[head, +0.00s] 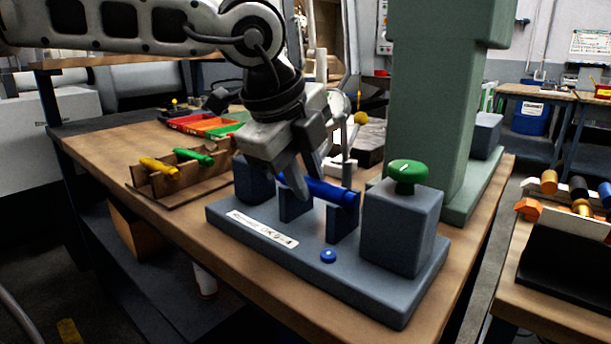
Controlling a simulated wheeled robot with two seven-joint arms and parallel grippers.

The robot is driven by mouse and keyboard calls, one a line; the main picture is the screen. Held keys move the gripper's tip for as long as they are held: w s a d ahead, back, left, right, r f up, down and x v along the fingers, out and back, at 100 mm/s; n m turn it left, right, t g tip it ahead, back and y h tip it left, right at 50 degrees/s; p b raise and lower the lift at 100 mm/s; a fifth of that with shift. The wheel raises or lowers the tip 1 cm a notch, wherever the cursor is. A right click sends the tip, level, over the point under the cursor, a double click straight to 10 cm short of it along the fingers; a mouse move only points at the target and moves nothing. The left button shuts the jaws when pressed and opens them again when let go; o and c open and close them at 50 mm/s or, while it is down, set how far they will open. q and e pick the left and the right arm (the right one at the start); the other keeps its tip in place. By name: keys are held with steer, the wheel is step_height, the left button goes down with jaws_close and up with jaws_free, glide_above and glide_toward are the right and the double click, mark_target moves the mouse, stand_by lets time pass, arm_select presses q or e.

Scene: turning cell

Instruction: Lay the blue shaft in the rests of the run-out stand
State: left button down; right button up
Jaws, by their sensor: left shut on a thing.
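The blue shaft (331,190) lies across the upper ends of the two upright rests of the grey-blue run-out stand (225,217), between its end blocks. Its right end is at the top of the right rest (343,223). The left rest (295,206) stands under the gripper. I cannot tell whether the shaft is fully seated. My left gripper (296,192) points down and is shut on the shaft toward its left part, and its fingers hide some of it. My right gripper is not in view.
A green knob (407,174) tops the right end block (400,232). A blue button (328,256) sits on the base front. A wooden rack (196,188) with yellow and green shafts stands left. A green machine column (432,100) rises close behind the stand.

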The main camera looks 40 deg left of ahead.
arm_select(q)
steer(key=c, duration=1.2)
jaws_free()
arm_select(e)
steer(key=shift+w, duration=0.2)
arm_select(q)
steer(key=p+v, duration=0.2)
steer(key=v, duration=1.4)
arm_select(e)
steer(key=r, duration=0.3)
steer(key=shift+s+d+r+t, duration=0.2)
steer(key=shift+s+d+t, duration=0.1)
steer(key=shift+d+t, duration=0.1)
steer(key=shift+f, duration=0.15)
